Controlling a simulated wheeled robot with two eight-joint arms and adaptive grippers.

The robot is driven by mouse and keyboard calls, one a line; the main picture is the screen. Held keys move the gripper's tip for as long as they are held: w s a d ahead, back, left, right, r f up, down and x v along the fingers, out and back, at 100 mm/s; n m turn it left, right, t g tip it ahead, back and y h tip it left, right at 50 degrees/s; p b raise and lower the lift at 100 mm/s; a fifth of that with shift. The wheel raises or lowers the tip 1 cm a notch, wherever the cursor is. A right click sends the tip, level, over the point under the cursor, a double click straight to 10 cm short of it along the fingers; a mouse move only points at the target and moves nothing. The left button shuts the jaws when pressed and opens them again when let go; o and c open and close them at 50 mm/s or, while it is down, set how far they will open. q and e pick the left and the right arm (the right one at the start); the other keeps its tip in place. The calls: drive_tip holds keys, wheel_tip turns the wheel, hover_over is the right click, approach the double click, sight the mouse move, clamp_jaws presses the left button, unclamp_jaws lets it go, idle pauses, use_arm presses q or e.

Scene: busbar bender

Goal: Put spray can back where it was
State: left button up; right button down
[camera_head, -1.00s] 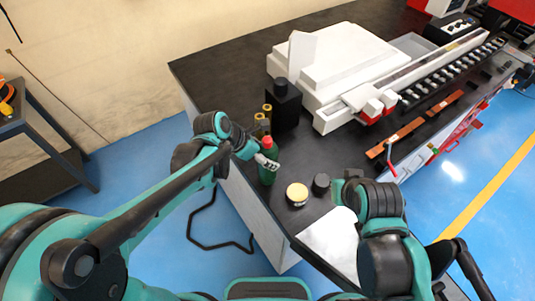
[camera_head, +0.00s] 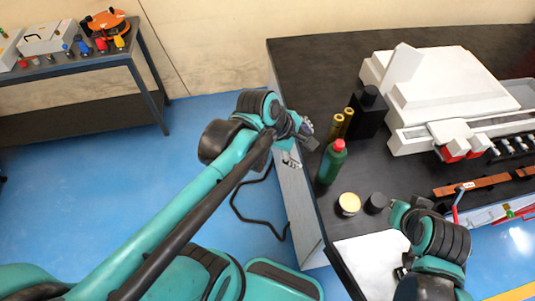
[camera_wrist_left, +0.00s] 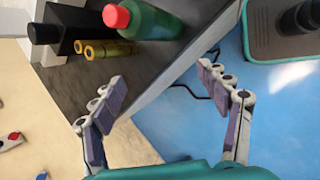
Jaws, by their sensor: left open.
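The spray can, a green bottle with a red cap (camera_head: 332,162), stands upright near the left edge of the dark table. It also shows at the top of the left wrist view (camera_wrist_left: 150,20). My left gripper (camera_head: 298,143) is open and empty, beside the can on its left, by the table edge. In the left wrist view the two fingers of my left gripper (camera_wrist_left: 162,90) are spread apart with the table edge and floor between them, and the can is apart from them. My right arm is at the lower right; its fingers cannot be made out.
Two yellow-brown cylinders (camera_head: 341,124) and a black box-shaped bottle (camera_head: 370,112) stand behind the can. A round tin (camera_head: 348,204) and a black cup (camera_head: 375,203) stand in front. A white machine (camera_head: 440,85) fills the table's back. A side table (camera_head: 80,62) with tools stands at left.

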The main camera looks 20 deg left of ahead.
use_arm(q)
drive_tip(key=s+a+f+m+t+y, duration=0.1)
drive_tip(key=s+a+m, duration=0.6)
drive_tip(key=m, duration=1)
drive_tip(key=a+t+y, duration=0.1)
drive_tip(key=y, duration=0.1)
drive_tip(key=shift+a+y, duration=0.2)
drive_tip(key=shift+y, duration=0.1)
use_arm(e)
wheel_tip(320, 180, down, 14)
drive_tip(key=b, duration=1.4)
use_arm(q)
wheel_tip(320, 180, down, 14)
use_arm(e)
drive_tip(key=shift+r, duration=0.15)
